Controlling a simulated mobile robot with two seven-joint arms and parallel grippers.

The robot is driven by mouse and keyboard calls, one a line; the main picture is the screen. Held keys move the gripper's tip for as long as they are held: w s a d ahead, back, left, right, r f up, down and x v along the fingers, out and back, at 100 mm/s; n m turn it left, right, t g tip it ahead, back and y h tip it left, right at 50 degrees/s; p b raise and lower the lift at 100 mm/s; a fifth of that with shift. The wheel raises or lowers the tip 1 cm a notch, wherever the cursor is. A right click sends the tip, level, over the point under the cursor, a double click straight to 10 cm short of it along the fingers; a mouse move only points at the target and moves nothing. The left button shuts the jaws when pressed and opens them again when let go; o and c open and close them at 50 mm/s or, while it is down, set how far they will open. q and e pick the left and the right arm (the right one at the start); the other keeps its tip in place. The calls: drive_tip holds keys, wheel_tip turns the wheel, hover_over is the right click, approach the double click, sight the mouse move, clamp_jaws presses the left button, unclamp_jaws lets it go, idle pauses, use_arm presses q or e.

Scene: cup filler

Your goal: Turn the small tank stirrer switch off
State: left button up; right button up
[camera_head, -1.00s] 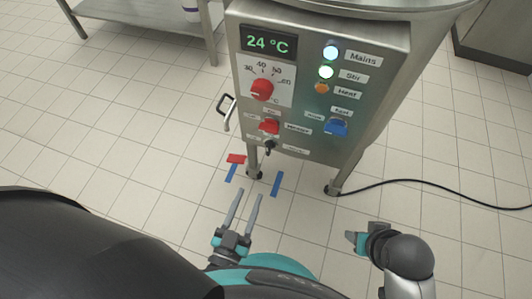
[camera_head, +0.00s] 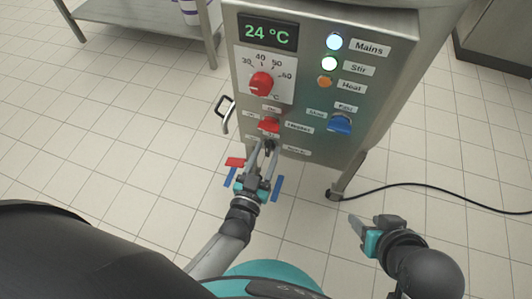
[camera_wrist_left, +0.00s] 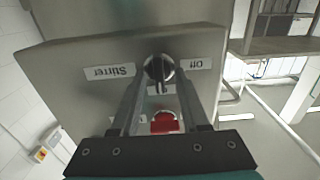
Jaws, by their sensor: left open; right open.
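The small black stirrer switch (camera_head: 269,148) sits low on the steel tank's front panel, below a red switch (camera_head: 269,125). In the left wrist view the switch (camera_wrist_left: 158,68) has a dark round body, with upside-down labels reading "Stirrer" and "Off" on either side. My left gripper (camera_head: 265,146) is open, its fingers pointing at the panel. In the left wrist view its fingertips (camera_wrist_left: 160,84) lie on either side of the switch; I cannot tell whether they touch it. My right gripper (camera_head: 366,232) is open and empty, away from the panel.
The panel also has a red temperature dial (camera_head: 261,84), a blue switch (camera_head: 340,123) and a display (camera_head: 268,32) reading 24 °C. A handle (camera_head: 228,114) sticks out at the tank's left edge. A black cable (camera_head: 430,187) crosses the floor to the right.

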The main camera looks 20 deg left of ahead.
use_arm(q)
clamp_jaws()
idle(0.4)
